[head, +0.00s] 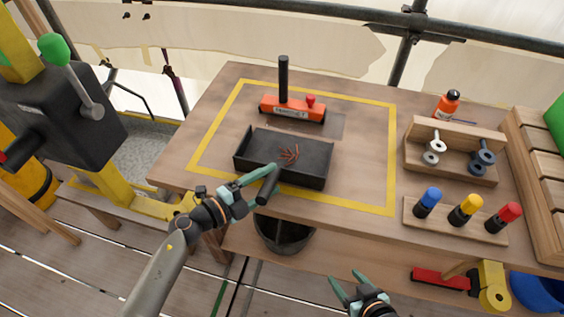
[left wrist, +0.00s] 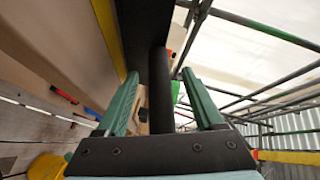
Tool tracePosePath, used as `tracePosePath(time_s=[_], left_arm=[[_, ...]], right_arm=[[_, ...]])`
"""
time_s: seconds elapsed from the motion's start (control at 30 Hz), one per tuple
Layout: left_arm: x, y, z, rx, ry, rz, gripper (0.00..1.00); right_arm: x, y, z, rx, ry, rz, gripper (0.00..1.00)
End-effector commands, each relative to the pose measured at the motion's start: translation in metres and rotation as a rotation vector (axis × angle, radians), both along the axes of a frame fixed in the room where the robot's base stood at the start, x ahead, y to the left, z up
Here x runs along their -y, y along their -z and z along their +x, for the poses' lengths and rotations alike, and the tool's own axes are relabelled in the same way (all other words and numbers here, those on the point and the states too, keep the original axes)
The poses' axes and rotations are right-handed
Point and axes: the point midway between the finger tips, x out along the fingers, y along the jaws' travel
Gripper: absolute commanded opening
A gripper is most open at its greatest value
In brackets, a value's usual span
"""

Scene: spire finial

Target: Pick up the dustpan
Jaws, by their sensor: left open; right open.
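The black dustpan (head: 318,165) lies on the wooden table inside a yellow taped outline, with reddish scraps in it. Its dark round handle (head: 269,186) points toward me, out over the table's front edge. My left gripper (head: 262,187) is at the handle with its fingers open. In the left wrist view the handle (left wrist: 161,92) stands between the two green fingers (left wrist: 163,100), and I cannot tell whether either touches it. My right gripper (head: 350,288) is open and empty, low in front of the table.
An orange tool with a black upright handle (head: 292,108) stands behind the dustpan. A dark bucket (head: 284,233) is below the front edge. To the right are a wooden parts holder (head: 450,165), a rack of coloured pegs (head: 455,222) and an orange bottle (head: 447,103).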

Motion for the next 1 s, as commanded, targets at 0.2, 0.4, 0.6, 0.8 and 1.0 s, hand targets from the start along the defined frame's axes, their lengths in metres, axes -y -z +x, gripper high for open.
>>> tracePosePath(time_s=[0.2, 0.4, 0.6, 0.8, 1.0], left_arm=[[0.0082, 0.0019, 0.0058, 0.0, 0.0, 0.001, 0.69], [0.0078, 0.0017, 0.0056, -0.001, 0.0, 0.001, 0.61], [0.0076, 0.0017, 0.0054, -0.001, 0.0, 0.001, 0.39], [0.0075, 0.0018, 0.0054, -0.001, 0.0, 0.001, 0.17], [0.0075, 0.0017, 0.0055, -0.001, 0.0, 0.001, 0.0]], right_arm=[[0.0003, 0.0014, -0.0001, 0.0, 0.001, -0.001, 0.67], [0.0005, 0.0014, 0.0, 0.0, 0.001, -0.001, 0.67], [0.0007, 0.0013, -0.0001, 0.0, 0.001, -0.001, 0.67], [0.0008, 0.0013, -0.0001, 0.0, 0.001, -0.001, 0.67], [0.0009, 0.0013, -0.0001, 0.0, 0.001, -0.001, 0.67]])
